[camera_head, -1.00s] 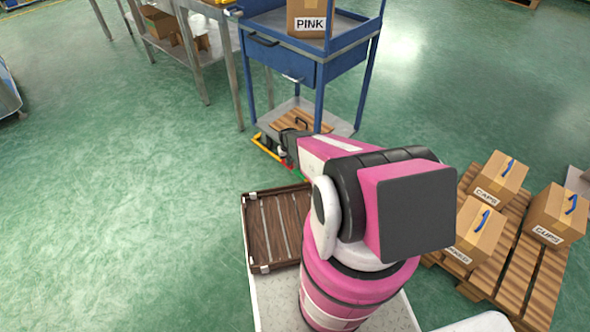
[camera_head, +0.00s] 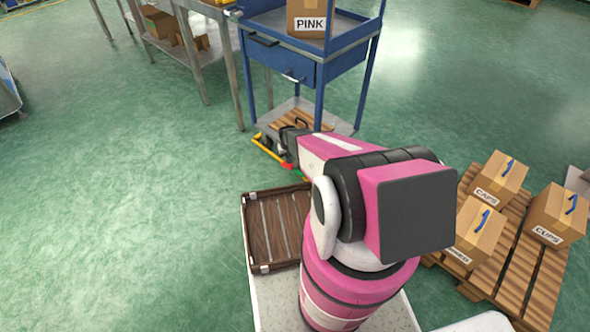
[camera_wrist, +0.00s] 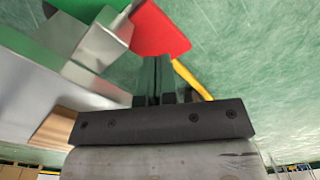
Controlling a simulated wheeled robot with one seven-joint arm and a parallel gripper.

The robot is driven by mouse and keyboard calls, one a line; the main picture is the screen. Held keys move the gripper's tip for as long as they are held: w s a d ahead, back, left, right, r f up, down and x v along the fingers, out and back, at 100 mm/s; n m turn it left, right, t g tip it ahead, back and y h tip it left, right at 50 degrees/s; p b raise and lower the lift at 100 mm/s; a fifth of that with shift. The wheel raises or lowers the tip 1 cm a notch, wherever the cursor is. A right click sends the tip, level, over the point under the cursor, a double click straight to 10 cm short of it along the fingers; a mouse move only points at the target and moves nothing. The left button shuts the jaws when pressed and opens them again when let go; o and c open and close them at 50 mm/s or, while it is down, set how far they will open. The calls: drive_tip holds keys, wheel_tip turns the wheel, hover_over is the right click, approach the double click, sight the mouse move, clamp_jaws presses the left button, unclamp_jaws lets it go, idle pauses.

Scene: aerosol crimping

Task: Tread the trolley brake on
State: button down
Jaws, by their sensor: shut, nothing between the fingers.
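The blue trolley (camera_head: 335,68) stands at the top centre of the head view, with a drawer and a lower shelf. In the wrist view a red pedal (camera_wrist: 160,29) and a green pedal (camera_wrist: 95,9) sit side by side, by a grey metal block (camera_wrist: 100,44). The red pedal also shows small in the head view (camera_head: 287,167). My gripper (camera_wrist: 155,78) is shut and empty, its fingertips just below the red pedal in the wrist picture. I cannot tell whether they touch it, or whether the pedal is up or down. In the head view my arm hides much of this spot.
A yellow bar (camera_wrist: 192,80) runs beside the red pedal. A PINK box (camera_head: 309,18) stands on the trolley. A steel table (camera_head: 197,62) is at the upper left. A pallet (camera_head: 519,262) with several boxes lies at the right. Green floor (camera_head: 110,210) is open at the left.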

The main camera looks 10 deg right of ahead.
drive_tip(key=shift+r, duration=2.85)
drive_tip(key=s+r, duration=0.7)
drive_tip(key=r, duration=0.4)
drive_tip(key=s+r, duration=0.8)
drive_tip(key=r, duration=0.3)
drive_tip(key=s+r, duration=0.7)
drive_tip(key=r, duration=0.4)
drive_tip(key=shift+s+r+m, duration=0.2)
drive_tip(key=shift+r+m, duration=0.15)
drive_tip(key=shift+m, duration=0.05)
